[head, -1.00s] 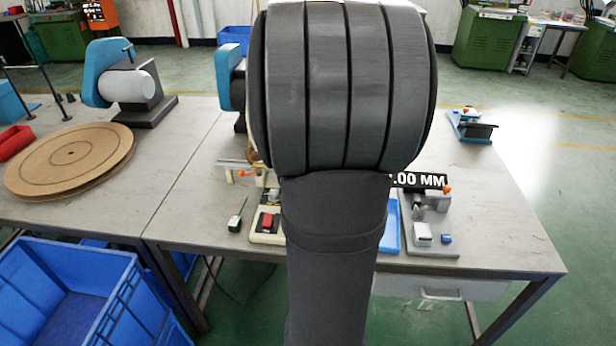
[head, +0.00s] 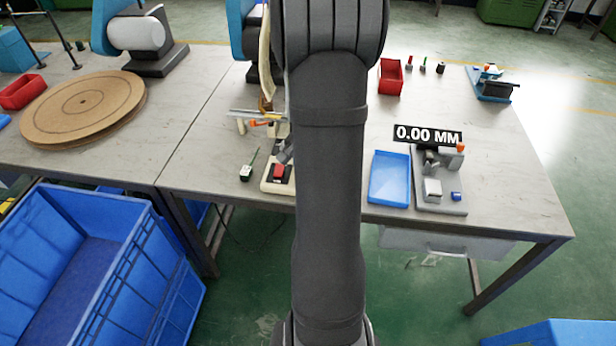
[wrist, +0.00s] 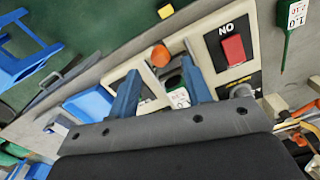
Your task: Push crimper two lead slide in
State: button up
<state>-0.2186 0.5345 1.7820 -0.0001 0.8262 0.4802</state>
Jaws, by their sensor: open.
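My gripper (wrist: 157,78) is open in the wrist view, its two blue fingers spread apart. An orange round knob (wrist: 160,55) shows between and just beyond the fingertips; I cannot tell whether either finger touches it. Cream-coloured crimper frames (wrist: 135,68) lie under the fingers. A cream plate (wrist: 205,32) with a red block (wrist: 232,49) and the letters NO is just to the right. In the head view, the red block (head: 278,172) shows left of my arm, which hides the gripper and the knob. I cannot tell which part is the lead slide.
A blue tray (head: 374,193) and a grey gauge fixture (head: 425,205) reading 0.00 MM stand right of my arm. A red bin (head: 390,62) stands farther back.

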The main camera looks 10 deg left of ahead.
jog(key=shift+f, duration=1.7)
grip_shut()
